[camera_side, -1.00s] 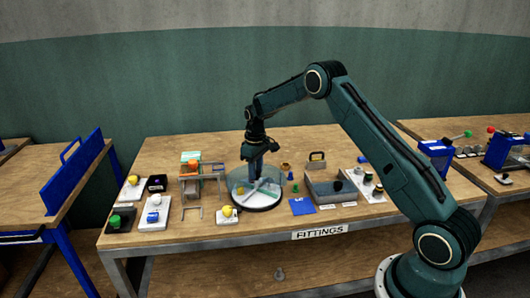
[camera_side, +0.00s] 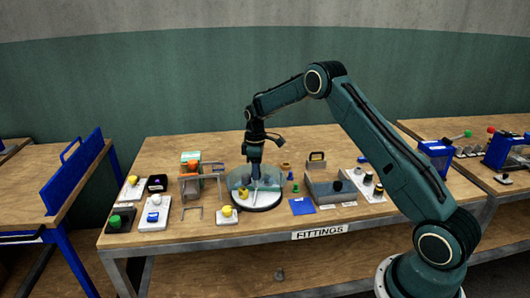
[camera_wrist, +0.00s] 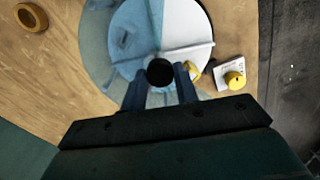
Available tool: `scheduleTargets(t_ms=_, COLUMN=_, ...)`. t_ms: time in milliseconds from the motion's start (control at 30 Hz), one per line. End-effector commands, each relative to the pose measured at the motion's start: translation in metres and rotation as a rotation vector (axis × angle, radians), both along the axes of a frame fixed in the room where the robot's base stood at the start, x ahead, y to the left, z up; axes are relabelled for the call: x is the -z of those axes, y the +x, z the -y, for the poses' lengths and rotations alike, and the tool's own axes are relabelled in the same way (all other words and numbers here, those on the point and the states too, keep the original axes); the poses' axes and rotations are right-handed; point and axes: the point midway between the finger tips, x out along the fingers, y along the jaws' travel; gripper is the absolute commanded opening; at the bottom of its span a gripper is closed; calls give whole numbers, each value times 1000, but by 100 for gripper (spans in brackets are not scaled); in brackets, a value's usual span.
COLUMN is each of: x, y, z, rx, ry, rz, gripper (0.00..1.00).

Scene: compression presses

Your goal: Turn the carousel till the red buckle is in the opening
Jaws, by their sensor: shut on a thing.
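The carousel (camera_side: 255,203) is a round turntable with radial dividers under a clear bluish cover; it also shows in the wrist view (camera_wrist: 96,45). A bright white sector at its upper right in the wrist view (camera_wrist: 186,24) looks like the opening, and I see no buckle there. My gripper (camera_side: 257,181) is down at the carousel's centre, its fingers (camera_wrist: 161,85) shut on a dark round knob (camera_wrist: 160,71). A yellow piece (camera_wrist: 193,70) shows beside the right finger. A blurred blue shape lies under the cover. I cannot make out a red buckle.
A white block with a yellow knob (camera_side: 227,215) stands just left and in front of the carousel. A frame with an orange part (camera_side: 192,165) is at left. A blue plate (camera_side: 302,206) and grey box (camera_side: 325,190) are at right. A brass ring (camera_wrist: 31,17) lies nearby.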

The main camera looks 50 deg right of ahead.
Motion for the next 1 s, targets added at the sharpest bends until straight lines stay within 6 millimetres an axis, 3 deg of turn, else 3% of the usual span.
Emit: scheduleTargets(t_ms=1000, x=-2, y=1, z=0, rx=-510, ry=-1, rz=3, gripper=0)
